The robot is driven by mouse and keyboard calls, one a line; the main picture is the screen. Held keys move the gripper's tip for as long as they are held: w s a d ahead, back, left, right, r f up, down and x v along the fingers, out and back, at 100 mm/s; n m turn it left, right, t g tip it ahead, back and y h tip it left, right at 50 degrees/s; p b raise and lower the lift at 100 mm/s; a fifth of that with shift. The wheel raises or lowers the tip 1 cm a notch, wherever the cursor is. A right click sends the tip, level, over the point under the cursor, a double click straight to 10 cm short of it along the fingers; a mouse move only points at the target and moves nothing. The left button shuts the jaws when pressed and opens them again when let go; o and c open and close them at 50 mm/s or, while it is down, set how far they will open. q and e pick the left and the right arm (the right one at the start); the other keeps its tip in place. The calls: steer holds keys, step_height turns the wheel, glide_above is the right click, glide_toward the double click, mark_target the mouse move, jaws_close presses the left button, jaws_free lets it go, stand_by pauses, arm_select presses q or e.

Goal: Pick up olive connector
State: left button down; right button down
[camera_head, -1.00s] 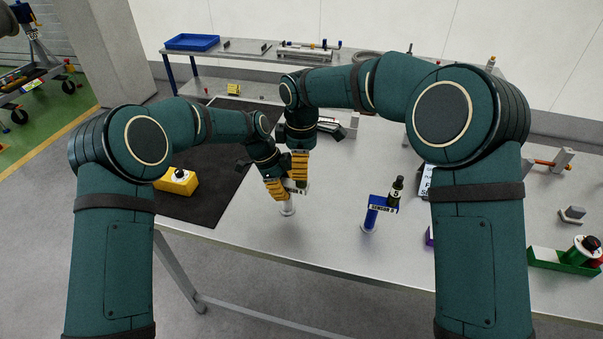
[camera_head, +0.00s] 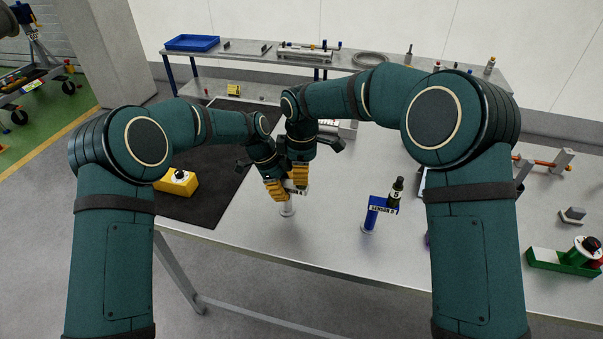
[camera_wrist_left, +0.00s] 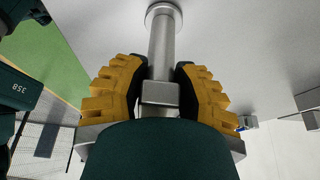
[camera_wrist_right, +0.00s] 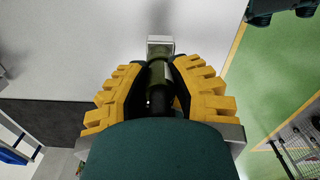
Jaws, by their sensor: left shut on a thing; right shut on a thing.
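The olive connector (camera_wrist_right: 158,75) is a dark olive cylinder between the fingers of my right gripper (camera_wrist_right: 158,88) in the right wrist view. A square metal end (camera_wrist_right: 160,42) of the stand shows just past it. In the head view my right gripper (camera_head: 299,178) is at the top of a small metal stand (camera_head: 287,209), and the connector is hidden there. My left gripper (camera_head: 276,190) is beside it, shut on the same stand; the left wrist view shows the stand's post (camera_wrist_left: 161,50) between its fingers.
A blue stand labelled SENSOR B (camera_head: 374,208) with a black bottle-shaped part (camera_head: 396,190) stands to the right. A yellow box (camera_head: 176,182) is on the dark mat (camera_head: 205,205) at left.

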step_height(320, 180, up, 28)
stand_by(0.4)
arm_select(q)
steer(key=c, duration=0.6)
jaws_free()
